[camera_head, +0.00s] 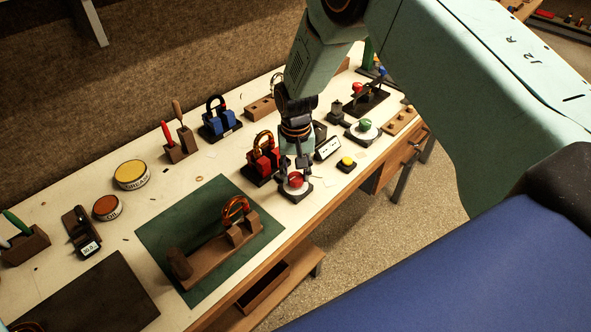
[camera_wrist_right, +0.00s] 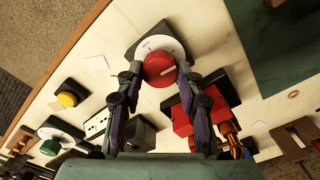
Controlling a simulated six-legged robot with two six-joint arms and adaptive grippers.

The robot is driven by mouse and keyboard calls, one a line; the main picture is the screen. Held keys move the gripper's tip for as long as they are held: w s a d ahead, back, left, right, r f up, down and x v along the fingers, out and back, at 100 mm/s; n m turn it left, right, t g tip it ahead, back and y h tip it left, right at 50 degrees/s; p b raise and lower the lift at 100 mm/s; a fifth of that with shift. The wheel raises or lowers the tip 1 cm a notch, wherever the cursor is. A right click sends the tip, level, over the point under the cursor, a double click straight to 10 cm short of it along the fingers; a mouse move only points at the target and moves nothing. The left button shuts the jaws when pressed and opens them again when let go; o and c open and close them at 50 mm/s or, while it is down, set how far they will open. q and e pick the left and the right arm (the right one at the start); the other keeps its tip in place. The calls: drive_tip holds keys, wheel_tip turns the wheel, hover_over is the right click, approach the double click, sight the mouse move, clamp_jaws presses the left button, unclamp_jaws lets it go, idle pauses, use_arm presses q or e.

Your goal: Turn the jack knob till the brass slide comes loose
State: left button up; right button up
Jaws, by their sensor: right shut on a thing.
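The red knob (camera_head: 296,181) sits on a round white dial on a dark base near the table's front edge. Whether the slide is loose cannot be told. My left gripper is not in view.
A blue jack (camera_head: 220,124) is behind. A green mat (camera_head: 160,225) bears a wooden stand (camera_head: 205,259) with another brass loop.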

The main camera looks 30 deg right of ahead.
sight(296, 177)
drive_tip(key=shift+m, duration=1.2)
drive_tip(key=o, duration=1.2)
drive_tip(key=shift+r, duration=0.2)
wheel_tip(296, 177, up, 12)
drive_tip(key=shift+f, duration=0.15)
